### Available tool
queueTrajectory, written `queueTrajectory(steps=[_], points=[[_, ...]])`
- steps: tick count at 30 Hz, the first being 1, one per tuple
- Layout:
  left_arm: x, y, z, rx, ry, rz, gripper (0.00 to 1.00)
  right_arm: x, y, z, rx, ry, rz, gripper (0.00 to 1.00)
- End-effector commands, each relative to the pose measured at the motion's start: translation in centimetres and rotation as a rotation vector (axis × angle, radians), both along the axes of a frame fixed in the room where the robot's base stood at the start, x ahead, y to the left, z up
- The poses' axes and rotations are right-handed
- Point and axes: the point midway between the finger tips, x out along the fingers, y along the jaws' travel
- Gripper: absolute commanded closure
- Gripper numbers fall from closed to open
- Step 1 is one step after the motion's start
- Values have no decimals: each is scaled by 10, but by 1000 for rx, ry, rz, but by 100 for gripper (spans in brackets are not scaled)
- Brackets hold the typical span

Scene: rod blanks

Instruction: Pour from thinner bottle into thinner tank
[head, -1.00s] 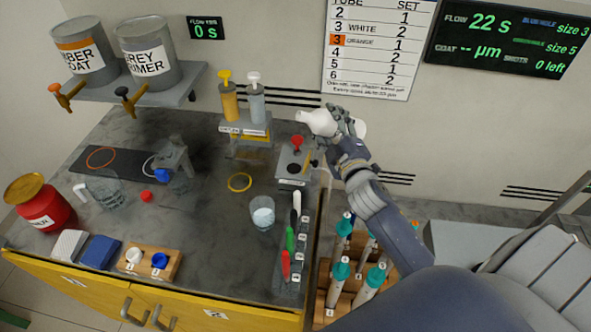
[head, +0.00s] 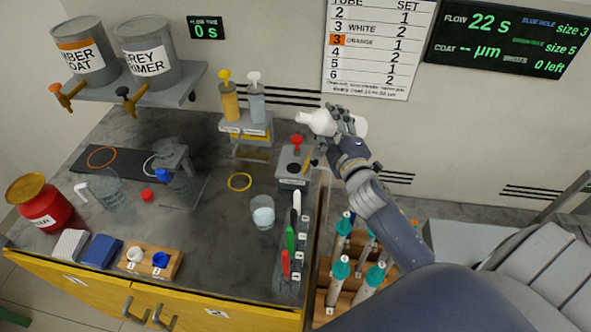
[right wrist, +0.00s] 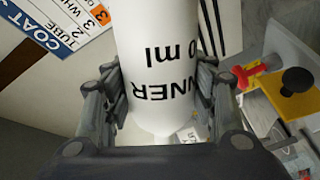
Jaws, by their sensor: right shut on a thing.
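The white thinner bottle (head: 330,122) is in my right gripper (head: 345,125), in the air near the back wall, lying nearly on its side with its narrow end to the left. In the right wrist view the bottle (right wrist: 160,60) sits between both fingers, its label partly readable as "NNER" and "0 ml". Below it stands a small grey box-shaped tank (head: 294,165) with a red-topped part and a dark round spot on top; I cannot read its label. Whether liquid flows from the bottle cannot be seen. My left gripper is not in view.
A glass beaker (head: 262,212) and a rack of coloured pens (head: 289,262) stand in front of the tank. Two pump bottles (head: 243,97) stand behind on the left. Teal-capped tubes (head: 340,270) stand at the lower right. The bench's middle is fairly clear.

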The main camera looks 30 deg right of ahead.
Motion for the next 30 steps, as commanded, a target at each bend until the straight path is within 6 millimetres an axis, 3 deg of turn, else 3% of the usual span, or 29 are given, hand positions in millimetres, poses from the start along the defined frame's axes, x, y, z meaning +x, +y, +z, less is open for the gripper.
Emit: queueTrajectory(steps=[30], points=[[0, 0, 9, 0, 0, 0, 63, 0, -2, 4, -119, 25, 1, 83]])
